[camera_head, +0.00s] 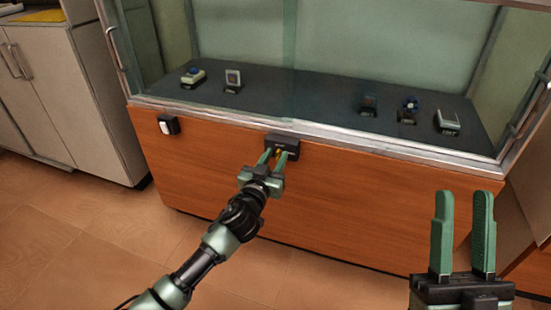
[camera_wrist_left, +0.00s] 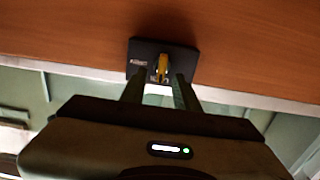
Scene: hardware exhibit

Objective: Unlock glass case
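The glass case (camera_head: 230,116) has a wooden front panel below its glass. A dark lock box (camera_head: 284,144) sits on this panel just under the metal rim; it also shows in the left wrist view (camera_wrist_left: 188,58). A yellow key or knob (camera_wrist_left: 162,67) stands out from the lock. My left gripper (camera_head: 273,156) is right at the lock. Its two fingers (camera_wrist_left: 160,82) are apart, one on each side of the yellow piece, with gaps visible. My right gripper (camera_head: 464,195) is open and empty at the lower right, away from the case.
Small exhibits, such as a blue-topped one (camera_head: 410,104), sit on the dark shelf behind the glass. A small black-and-white device (camera_head: 167,126) is on the panel's left. A pale cabinet (camera_head: 70,95) stands at left. The tiled floor (camera_head: 110,240) is clear.

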